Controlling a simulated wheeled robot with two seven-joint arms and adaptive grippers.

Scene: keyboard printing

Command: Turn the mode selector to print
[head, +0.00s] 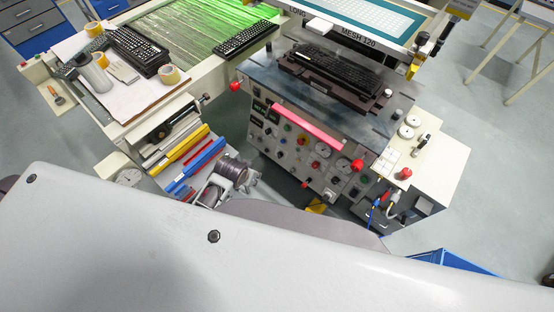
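The printing machine's control panel (268,138) faces me below the press bed. It carries several knobs, coloured buttons and round gauges. The mode selector is too small to tell apart from the other knobs, and no print label can be read. My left gripper (207,190) is at the lower left of the panel, apart from it, beside the coloured squeegees. It is small and partly hidden by my own arm, so its opening cannot be judged. My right gripper is not in view.
A pink-red bar (305,128) runs along the panel's upper edge. A black keyboard (345,70) sits in a fixture on the press bed. A green-lit conveyor (190,38) and a table (160,90) with keyboards and tape are at left. A blue crate (455,262) stands lower right.

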